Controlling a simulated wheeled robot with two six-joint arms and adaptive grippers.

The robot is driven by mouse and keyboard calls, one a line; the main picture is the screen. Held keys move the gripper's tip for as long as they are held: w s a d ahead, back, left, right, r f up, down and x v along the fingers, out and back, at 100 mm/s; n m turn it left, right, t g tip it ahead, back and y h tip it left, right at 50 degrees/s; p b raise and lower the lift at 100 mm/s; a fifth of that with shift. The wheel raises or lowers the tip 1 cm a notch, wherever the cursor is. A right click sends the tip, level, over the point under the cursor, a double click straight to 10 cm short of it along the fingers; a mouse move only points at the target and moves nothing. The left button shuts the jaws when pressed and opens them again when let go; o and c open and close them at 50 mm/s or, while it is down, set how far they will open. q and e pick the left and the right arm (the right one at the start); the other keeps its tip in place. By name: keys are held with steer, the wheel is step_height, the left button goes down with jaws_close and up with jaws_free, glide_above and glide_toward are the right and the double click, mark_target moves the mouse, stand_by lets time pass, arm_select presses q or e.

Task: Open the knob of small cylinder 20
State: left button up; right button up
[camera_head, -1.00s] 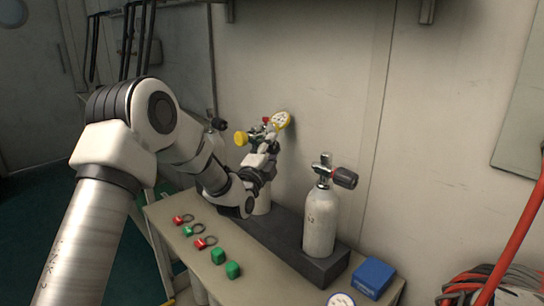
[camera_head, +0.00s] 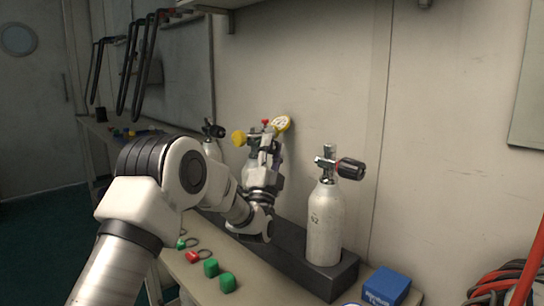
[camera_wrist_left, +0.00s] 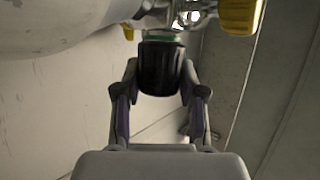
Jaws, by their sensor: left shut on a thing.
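My left gripper (camera_head: 266,154) is at the valve of a cylinder behind my arm. In the left wrist view its two fingers (camera_wrist_left: 159,80) close around the sides of a black ribbed knob (camera_wrist_left: 160,62). The knob sits on a green collar below a metal valve. The white cylinder body (camera_wrist_left: 50,25) fills the upper left there. My right gripper is out of view.
Another white cylinder (camera_head: 324,225) with a dark knob (camera_head: 350,168) stands right in the dark rack (camera_head: 330,279). A third valve (camera_head: 213,129) shows behind my arm. Green blocks (camera_head: 228,283), a blue box (camera_head: 386,286) and rings lie on the bench. Hoses are at lower right.

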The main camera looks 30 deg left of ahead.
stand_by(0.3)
arm_select(q)
steer(key=o, duration=1.2)
steer(key=shift+c, duration=0.2)
steer(key=v, duration=1.2)
